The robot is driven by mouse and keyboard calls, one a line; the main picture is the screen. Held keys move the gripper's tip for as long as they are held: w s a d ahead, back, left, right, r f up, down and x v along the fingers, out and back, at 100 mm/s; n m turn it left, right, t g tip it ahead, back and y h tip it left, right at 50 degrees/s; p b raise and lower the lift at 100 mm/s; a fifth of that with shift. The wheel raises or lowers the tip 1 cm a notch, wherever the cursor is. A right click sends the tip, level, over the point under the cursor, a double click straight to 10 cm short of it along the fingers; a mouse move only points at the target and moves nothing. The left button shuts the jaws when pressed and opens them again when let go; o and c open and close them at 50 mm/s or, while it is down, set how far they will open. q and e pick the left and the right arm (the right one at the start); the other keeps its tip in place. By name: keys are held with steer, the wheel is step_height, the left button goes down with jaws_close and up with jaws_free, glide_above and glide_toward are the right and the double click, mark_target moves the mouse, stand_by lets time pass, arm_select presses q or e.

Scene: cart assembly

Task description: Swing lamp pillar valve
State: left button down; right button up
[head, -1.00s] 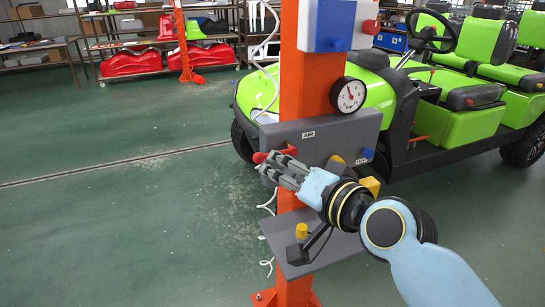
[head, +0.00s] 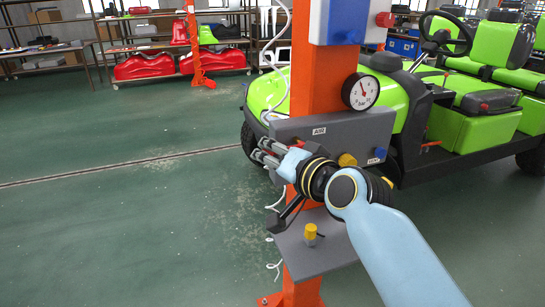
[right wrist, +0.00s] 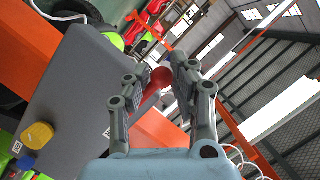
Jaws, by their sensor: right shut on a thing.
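The lamp pillar (head: 316,92) is an orange post with a grey panel (head: 362,128) labelled AIR. A red valve handle (right wrist: 154,126) shows in the right wrist view between my right gripper's fingers. My right gripper (head: 266,151) is at the panel's left end, and in the right wrist view its grey fingers (right wrist: 156,88) lie on either side of the red handle, shut on it. In the head view the fingers and hand mostly hide the handle. My left gripper is not in view.
A pressure gauge (head: 360,91) and a blue-and-white box (head: 338,22) sit above the panel. A yellow knob (head: 347,160) is on the panel. A grey shelf (head: 318,257) juts out below. A green cart (head: 470,110) stands behind right. Floor at left is clear.

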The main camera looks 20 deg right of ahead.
steer(key=shift+d+f+b, duration=0.1)
steer(key=shift+f+b, duration=0.75)
steer(key=shift+f, duration=0.15)
steer(key=shift+c, duration=0.4)
steer(key=shift+d, duration=0.1)
steer(key=shift+f, duration=0.1)
steer(key=shift+d+f+b, duration=0.25)
steer(key=shift+f+b, duration=0.15)
steer(key=shift+f, duration=0.1)
steer(key=shift+d+f+b, duration=0.25)
steer(key=shift+f+b, duration=0.1)
steer(key=shift+f, duration=0.1)
